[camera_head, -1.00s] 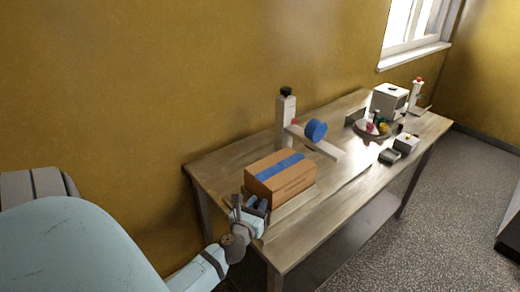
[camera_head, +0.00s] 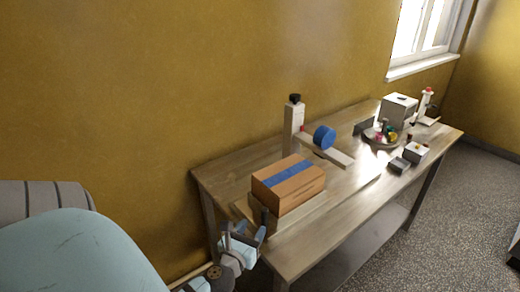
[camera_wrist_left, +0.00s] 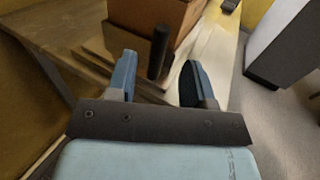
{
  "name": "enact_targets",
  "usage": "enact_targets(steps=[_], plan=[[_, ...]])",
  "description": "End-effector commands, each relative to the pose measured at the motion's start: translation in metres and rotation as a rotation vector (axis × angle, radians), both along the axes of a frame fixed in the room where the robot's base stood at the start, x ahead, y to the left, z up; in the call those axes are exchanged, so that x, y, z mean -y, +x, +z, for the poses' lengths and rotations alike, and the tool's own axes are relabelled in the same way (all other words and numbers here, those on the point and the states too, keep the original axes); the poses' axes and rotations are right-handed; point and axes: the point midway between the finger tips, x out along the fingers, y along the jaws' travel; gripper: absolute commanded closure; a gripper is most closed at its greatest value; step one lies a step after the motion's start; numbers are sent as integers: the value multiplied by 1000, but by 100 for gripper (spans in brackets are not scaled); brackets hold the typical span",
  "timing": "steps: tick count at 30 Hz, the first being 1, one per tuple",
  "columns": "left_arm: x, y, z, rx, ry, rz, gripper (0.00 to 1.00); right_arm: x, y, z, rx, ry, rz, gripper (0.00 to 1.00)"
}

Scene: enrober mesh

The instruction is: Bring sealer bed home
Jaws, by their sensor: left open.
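The cardboard box (camera_head: 284,191) with a blue tape strip lies on the pale sealer bed (camera_head: 308,207), near the left end of the table. A dark upright handle (camera_head: 264,217) stands at the bed's near left end. The sealer post (camera_head: 291,128) rises behind the box, with a blue tape roll (camera_head: 324,137) on its arm. My left gripper (camera_head: 246,236) is open and empty just off the table's left end. In the left wrist view the black handle (camera_wrist_left: 159,50) stands ahead, between the lines of the two open fingers (camera_wrist_left: 161,77). My right gripper is out of view.
The wooden table (camera_head: 213,179) runs along a yellow wall. A round tray (camera_head: 371,139) with colourful items, a white machine (camera_head: 398,110) and small boxes (camera_head: 416,152) occupy its far end. The table's front strip right of the box is clear.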

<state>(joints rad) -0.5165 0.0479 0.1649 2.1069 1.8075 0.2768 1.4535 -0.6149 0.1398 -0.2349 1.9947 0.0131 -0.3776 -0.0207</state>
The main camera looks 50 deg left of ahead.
Motion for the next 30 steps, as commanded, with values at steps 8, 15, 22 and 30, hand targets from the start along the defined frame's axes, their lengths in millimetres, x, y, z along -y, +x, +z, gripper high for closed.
enact_targets(steps=[8,15,22,30], plan=[[19,-48,-4,-1,1,2,52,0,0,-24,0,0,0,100],[24,-59,0,1,1,2,52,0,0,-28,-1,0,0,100],[24,-59,0,1,1,2,52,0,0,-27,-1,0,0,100],[24,-59,0,0,1,2,52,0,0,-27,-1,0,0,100]])
